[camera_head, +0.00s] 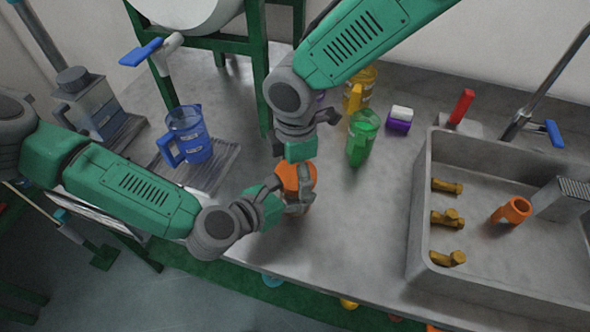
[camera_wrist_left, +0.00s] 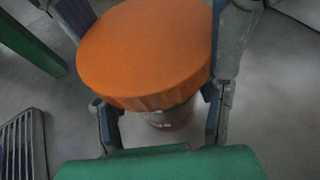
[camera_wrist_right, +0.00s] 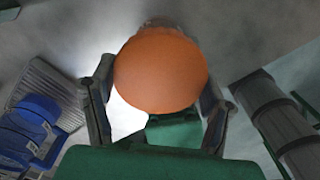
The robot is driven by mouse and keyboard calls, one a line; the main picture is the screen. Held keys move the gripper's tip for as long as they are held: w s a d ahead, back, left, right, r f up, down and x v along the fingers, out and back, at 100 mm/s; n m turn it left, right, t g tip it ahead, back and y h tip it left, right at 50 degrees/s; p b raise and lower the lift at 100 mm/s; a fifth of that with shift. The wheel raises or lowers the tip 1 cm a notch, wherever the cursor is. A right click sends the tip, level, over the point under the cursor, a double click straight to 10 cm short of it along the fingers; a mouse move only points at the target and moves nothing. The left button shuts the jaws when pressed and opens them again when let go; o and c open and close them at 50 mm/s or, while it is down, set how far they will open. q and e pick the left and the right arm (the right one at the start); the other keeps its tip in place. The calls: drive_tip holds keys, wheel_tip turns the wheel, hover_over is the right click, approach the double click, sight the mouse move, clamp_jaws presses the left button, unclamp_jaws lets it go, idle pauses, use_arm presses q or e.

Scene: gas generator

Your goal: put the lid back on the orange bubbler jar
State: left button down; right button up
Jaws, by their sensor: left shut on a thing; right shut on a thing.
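The orange lid (camera_head: 296,176) is at the middle of the bench in the head view, below my right gripper (camera_head: 299,166). My right gripper is shut on the lid, whose round top (camera_wrist_right: 160,70) fills the space between its fingers in the right wrist view. The orange bubbler jar (camera_wrist_left: 172,114) shows only in part under the lid (camera_wrist_left: 145,50) in the left wrist view. My left gripper (camera_head: 292,201) comes in from the left and is shut on the jar, with a finger on each side. The lid is over the jar's top; whether it is fully seated is hidden.
A blue jug (camera_head: 188,134) stands on a ribbed plate to the left. A sink (camera_head: 420,215) is at the right.

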drive_tip(key=m, duration=0.8)
drive_tip(key=shift+a, duration=0.1)
drive_tip(key=o, duration=1.3)
drive_tip(key=shift+c, duration=0.2)
drive_tip(key=shift+r, duration=2.3)
